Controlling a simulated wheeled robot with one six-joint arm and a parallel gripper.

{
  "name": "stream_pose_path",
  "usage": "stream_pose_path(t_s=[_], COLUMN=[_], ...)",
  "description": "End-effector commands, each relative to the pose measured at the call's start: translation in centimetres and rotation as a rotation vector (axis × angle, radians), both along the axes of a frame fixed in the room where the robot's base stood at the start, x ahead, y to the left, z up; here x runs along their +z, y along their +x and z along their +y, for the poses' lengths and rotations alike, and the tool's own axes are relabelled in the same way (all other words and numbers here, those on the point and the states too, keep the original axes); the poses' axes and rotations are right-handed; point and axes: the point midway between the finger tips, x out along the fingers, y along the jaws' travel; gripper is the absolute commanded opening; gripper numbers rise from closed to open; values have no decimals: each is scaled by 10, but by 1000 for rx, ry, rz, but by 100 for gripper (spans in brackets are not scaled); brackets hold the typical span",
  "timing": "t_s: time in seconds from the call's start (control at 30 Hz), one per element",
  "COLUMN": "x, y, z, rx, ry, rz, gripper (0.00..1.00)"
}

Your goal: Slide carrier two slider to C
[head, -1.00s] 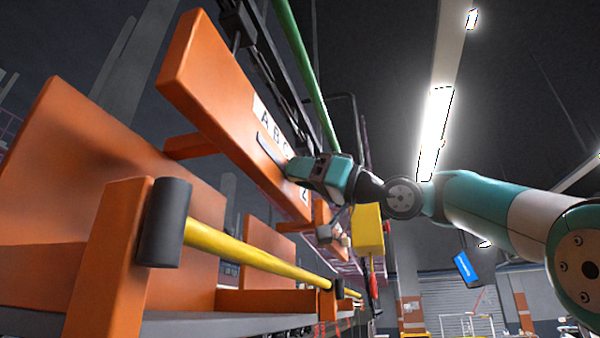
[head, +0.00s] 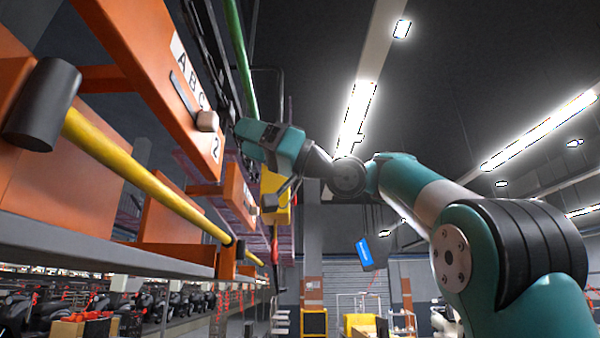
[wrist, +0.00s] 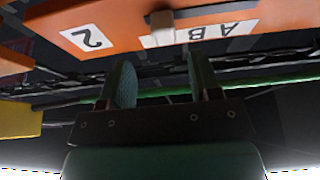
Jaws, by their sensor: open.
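The carrier marked 2 (head: 150,50) is an orange beam running along the upper left, with a white A B C strip and a dark slot (head: 184,92). Its slider, a pale block-shaped knob (head: 207,121), stands at the slot's far end beside C, near the "2" label. In the wrist view the picture is inverted, and the slider (wrist: 160,26) covers the spot where C would show, with B and A uncovered. My gripper (head: 240,130) is just right of the slider, apart from it. In the wrist view its two fingers (wrist: 160,70) are spread and empty, with the slider beyond the gap between them.
Another orange carrier (head: 238,195) hangs farther on. A yellow box (head: 277,190) is beyond my gripper. A green pipe (head: 238,60) runs behind the carrier. Space to the right is open.

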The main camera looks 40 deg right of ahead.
Motion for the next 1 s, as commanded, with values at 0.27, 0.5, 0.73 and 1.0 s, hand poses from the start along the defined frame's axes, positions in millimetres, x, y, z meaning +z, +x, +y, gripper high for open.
stream_pose_path(t_s=[0.27, 0.5, 0.73, 1.0], x=[-26, -34, -38, -37], y=[-31, -46, -57, -60], z=[-38, -55, -67, -69], rx=[-3, -3, -1, 1], ry=[-2, -1, 0, 0], rz=[-5, -3, -3, 0], gripper=[57, 57, 57, 57])
